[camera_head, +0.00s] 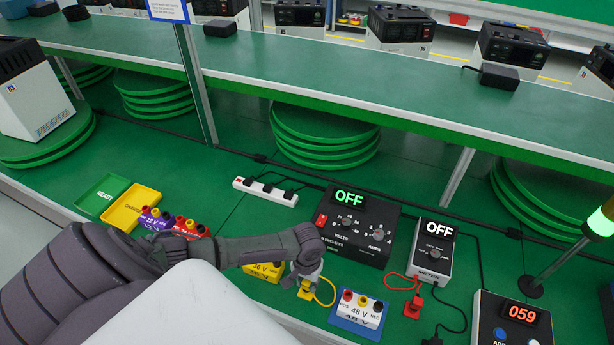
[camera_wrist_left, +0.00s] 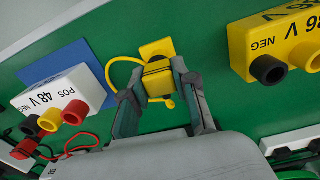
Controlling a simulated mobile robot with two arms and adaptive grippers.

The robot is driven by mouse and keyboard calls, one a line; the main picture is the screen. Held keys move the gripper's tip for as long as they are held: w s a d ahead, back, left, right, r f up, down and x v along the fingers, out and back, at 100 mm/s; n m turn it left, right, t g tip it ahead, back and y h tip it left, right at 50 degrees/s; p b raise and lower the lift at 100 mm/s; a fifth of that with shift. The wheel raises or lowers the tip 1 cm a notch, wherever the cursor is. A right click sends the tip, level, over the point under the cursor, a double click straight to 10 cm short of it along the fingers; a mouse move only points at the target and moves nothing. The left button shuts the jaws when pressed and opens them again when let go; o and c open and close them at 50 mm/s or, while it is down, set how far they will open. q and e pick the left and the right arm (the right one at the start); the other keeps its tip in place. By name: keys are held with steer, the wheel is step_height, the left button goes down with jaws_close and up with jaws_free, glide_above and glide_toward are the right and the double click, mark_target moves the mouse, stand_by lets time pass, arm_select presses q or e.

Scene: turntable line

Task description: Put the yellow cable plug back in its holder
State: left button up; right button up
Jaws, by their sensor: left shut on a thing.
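The yellow cable plug (camera_wrist_left: 157,80) is between the two fingers of my left gripper (camera_wrist_left: 153,88), which is shut on it. In the head view the left gripper (camera_head: 305,282) reaches down to the bench with the yellow plug (camera_head: 304,293) at its tip. A yellow cable (camera_wrist_left: 112,68) loops out from the plug. A flat yellow pad (camera_wrist_left: 158,47) shows directly behind the plug in the wrist view; it may be the holder. I cannot tell whether the plug touches it. My right gripper is not in view.
The 48 V box (camera_head: 361,309) on a blue mat and the yellow 36 V box (camera_head: 263,272) flank the gripper. The charger (camera_head: 356,229) and meter (camera_head: 433,254) both read OFF. A red plug (camera_head: 413,306) stands to the right. A shelf (camera_head: 400,85) spans above the bench.

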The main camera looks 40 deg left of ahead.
arm_select(q)
steer(key=shift+p, duration=0.3)
stand_by(0.4)
stand_by(0.3)
steer(key=o, duration=1.1)
steer(key=shift+r+p, duration=1.1)
steer(key=shift+r, duration=2.6)
